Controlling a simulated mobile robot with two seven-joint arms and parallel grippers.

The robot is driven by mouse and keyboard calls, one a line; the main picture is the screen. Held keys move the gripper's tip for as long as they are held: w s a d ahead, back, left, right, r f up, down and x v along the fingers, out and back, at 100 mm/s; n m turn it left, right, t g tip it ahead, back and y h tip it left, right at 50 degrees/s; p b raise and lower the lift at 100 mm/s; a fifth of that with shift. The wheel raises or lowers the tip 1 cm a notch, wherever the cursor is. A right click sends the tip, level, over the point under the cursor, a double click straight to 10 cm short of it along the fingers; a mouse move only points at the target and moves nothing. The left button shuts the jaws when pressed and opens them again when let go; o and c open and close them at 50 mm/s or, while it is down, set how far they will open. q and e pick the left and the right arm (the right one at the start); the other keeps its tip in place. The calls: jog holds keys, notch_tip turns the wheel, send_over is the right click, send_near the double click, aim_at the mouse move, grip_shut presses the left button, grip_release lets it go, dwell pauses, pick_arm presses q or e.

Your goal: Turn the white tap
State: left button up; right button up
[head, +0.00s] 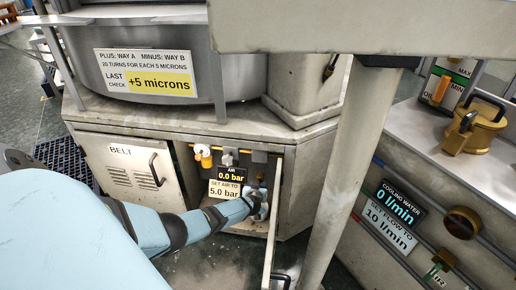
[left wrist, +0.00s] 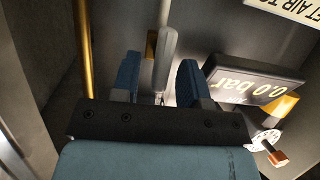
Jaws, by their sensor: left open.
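My left gripper (head: 261,207) reaches into the open compartment of the machine base, just right of the air display. In the left wrist view its two blue fingers (left wrist: 158,80) are apart. A pale whitish lever (left wrist: 164,47), which looks like the white tap, stands between them beside a brass fitting. I cannot tell whether either finger touches it. In the head view the gripper largely hides this spot. The air display (head: 231,174) reads 0.0 bar; it also shows upside down in the left wrist view (left wrist: 250,82). My right gripper is not in view.
An open door (head: 273,225) stands edge-on close right of my left gripper. An orange-and-white fitting (head: 204,156) sits left of the display. The closed BELT door (head: 122,170) is further left. A thick post (head: 345,170) rises to the right.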

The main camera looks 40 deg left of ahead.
pick_arm(q)
jog(key=shift+w+a+f, duration=0.1)
jog(key=shift+w+a, duration=0.1)
jog(key=shift+w, duration=0.1)
jog(key=shift+c, duration=0.2)
grip_shut()
